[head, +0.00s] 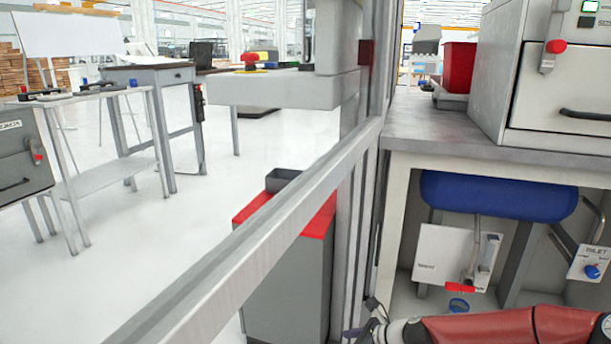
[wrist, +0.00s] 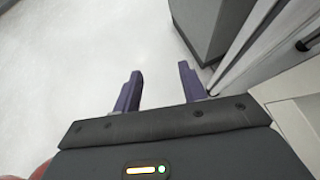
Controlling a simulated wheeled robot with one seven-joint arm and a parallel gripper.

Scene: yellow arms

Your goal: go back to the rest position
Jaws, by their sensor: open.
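My gripper (wrist: 160,80) shows in the wrist view with its two purple fingers spread apart. Nothing is between the fingers, and pale floor shows behind them. In the head view my gripper (head: 368,322) is at the bottom edge, partly cut off, at the end of my red and grey arm. It is in front of the grey frame post and left of the workbench's open lower space.
A metal rail (head: 255,235) crosses in front, with a grey bin with a red rim (head: 290,270) behind it. On the right, a workbench (head: 440,130) carries a grey machine (head: 560,75) and a red box (head: 458,68). A blue cylinder (head: 500,197) is underneath.

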